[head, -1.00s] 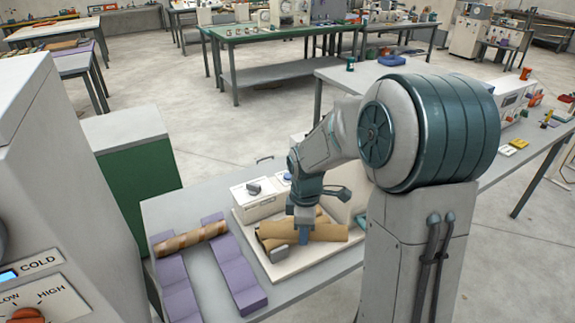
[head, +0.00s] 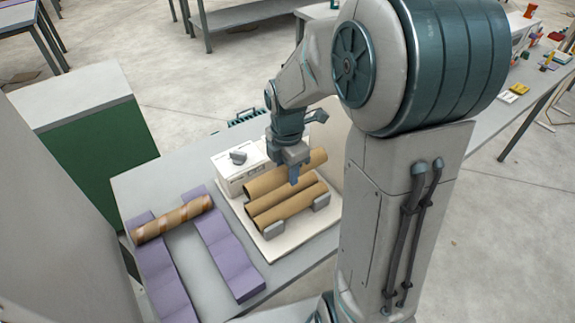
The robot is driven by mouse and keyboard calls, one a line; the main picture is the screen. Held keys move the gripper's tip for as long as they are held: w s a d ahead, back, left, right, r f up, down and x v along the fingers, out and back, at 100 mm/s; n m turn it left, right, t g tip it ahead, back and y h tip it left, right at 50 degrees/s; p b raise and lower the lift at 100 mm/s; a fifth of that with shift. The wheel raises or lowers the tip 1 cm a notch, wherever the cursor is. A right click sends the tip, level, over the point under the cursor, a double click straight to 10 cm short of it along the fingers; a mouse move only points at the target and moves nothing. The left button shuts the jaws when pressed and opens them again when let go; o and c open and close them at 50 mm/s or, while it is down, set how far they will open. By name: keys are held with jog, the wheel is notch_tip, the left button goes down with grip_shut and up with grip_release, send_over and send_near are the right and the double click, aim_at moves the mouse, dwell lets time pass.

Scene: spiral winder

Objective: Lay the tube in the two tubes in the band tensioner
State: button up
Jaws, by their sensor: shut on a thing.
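My gripper (head: 292,178) points down and is shut on a plain brown cardboard tube (head: 315,160). The fingers hide part of this tube's middle. Two similar brown tubes, the back one (head: 262,208) and the front one (head: 295,206), lie side by side in the band tensioner (head: 270,251), on its pale base between small grey blocks. The held tube appears just behind and above this pair, roughly parallel to it. I cannot tell whether it touches them.
A striped brown tube (head: 172,218) lies across two purple notched supports (head: 225,243) at the left of the grey table. A white box with a grey knob (head: 236,172) stands behind the tubes. A green cabinet (head: 95,150) is behind left. Free tabletop lies between the supports.

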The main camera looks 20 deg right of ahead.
jog(key=shift+f+b, duration=2.25)
jog(key=shift+f, duration=1.25)
jog(key=o, duration=1.1)
jog(key=shift+c, duration=0.2)
jog(key=shift+r, duration=0.1)
notch_tip(320, 180, up, 14)
jog(key=shift+f+p, duration=0.15)
jog(key=shift+p, duration=0.2)
notch_tip(320, 180, up, 7)
jog(key=p, duration=0.6)
